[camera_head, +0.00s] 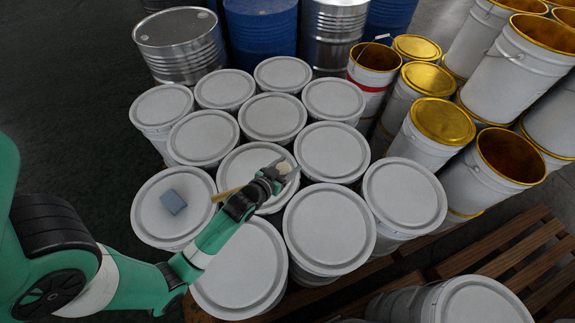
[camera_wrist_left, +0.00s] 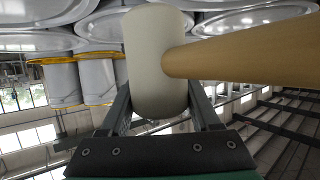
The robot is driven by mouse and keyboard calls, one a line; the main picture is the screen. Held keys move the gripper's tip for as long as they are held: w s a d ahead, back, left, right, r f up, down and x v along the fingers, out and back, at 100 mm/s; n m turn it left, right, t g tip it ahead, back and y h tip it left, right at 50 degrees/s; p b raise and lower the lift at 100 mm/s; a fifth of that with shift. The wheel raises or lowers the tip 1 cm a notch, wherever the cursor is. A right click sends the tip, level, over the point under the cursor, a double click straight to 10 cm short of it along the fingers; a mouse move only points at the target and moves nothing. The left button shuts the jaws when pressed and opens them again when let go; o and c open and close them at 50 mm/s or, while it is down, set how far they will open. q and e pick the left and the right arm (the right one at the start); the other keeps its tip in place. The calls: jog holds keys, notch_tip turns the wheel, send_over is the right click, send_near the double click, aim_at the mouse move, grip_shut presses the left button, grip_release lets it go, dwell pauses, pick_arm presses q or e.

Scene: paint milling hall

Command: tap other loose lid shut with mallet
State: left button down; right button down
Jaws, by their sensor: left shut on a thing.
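My left gripper (camera_head: 286,171) is over the white lidded pails near the middle of the group. It is shut on the mallet's pale cylindrical head (camera_wrist_left: 156,60). The mallet's tan handle (camera_head: 226,194) sticks out to the left of the gripper, and in the left wrist view the handle (camera_wrist_left: 250,50) runs off to the right. Below the gripper is a white lid (camera_head: 240,162), partly covered by it. Whether the mallet touches this lid cannot be told. Other white lids (camera_head: 330,228) surround it; which one is loose cannot be told. My right gripper is out of view.
Gold-lidded pails (camera_head: 443,121) and open gold-lined pails (camera_head: 510,158) stand at the right. Steel drums (camera_head: 180,45) and blue drums (camera_head: 262,30) stand behind. A wooden pallet (camera_head: 520,250) lies at lower right.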

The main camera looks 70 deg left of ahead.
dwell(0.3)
pick_arm(q)
notch_tip(320, 180, down, 5)
jog(key=b, duration=0.4)
jog(key=shift+f+b, duration=0.2)
jog(key=shift+b, duration=0.1)
jog(key=shift+r, duration=0.1)
notch_tip(320, 180, up, 6)
jog(key=p, duration=0.6)
jog(key=shift+r, duration=0.2)
jog(key=shift+f, duration=0.2)
